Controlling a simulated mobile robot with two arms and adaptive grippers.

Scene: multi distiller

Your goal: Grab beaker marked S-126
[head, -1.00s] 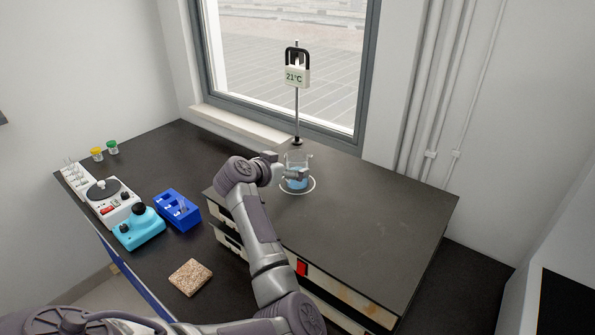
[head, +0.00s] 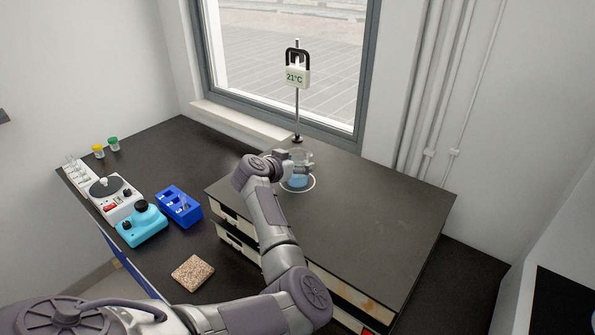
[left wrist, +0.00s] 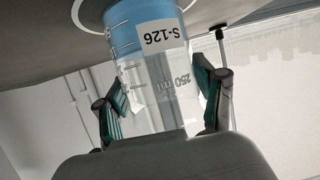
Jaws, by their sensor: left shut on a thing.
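The beaker (head: 297,181) holds blue liquid and stands upright on the white ring marked on the dark raised top. In the left wrist view the beaker (left wrist: 152,70) shows its label S-126 and a 250 ml mark, upside down. My left gripper (head: 300,160) reaches it from the left, at the upper part of the beaker. In the left wrist view its two green-padded fingers (left wrist: 160,97) are on either side of the glass, shut on it. The arm and gripper partly cover the beaker in the head view. My right gripper is not in view.
A stand with a 21°C display (head: 297,77) rises just behind the beaker. A blue rack (head: 179,208), a turquoise device (head: 141,225), a white stirrer-like device (head: 113,198) and a speckled square (head: 192,273) lie on the lower bench. The raised top is clear to the right.

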